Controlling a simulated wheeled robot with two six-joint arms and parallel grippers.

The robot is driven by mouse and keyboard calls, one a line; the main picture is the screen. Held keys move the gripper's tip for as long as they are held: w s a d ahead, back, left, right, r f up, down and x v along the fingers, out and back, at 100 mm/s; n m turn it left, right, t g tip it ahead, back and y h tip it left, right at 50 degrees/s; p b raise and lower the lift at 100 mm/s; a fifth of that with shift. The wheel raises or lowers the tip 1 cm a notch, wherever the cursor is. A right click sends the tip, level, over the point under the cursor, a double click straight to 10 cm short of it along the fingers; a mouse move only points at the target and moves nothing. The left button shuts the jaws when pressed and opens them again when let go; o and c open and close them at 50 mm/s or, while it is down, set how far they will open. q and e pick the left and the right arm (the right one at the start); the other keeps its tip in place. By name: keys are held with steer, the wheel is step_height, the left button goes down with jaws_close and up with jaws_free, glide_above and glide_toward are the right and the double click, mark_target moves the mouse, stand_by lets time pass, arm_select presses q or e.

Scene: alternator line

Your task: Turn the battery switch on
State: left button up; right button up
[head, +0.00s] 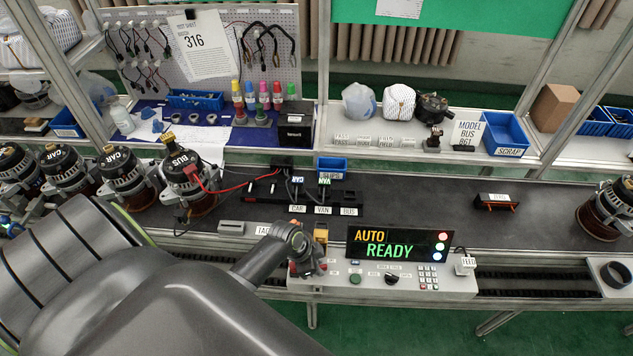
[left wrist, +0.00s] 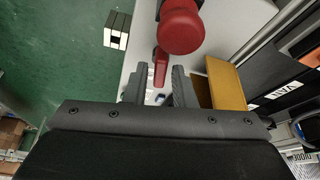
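My left gripper (head: 308,264) is over the left end of the control console (head: 440,285) in the head view. In the left wrist view its two fingers (left wrist: 156,80) are apart. A small red handle (left wrist: 160,66), which looks like the battery switch, shows in line with the gap between the fingertips. I cannot tell whether the fingers touch it. In the head view my gripper hides the handle. My right gripper is in neither view.
A red round knob (left wrist: 182,27) stands close beside the handle. A yellow block (left wrist: 226,84) is right of the fingers. The console display (head: 400,243) reads AUTO READY. An alternator marked BUS (head: 184,172) stands on the bench with a red lead on it.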

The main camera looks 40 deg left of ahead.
arm_select(q)
steer(key=shift+o, duration=0.8)
steer(key=shift+r, duration=0.1)
steer(key=b+v, duration=0.2)
steer(key=v, duration=1.5)
steer(key=shift+r, duration=0.15)
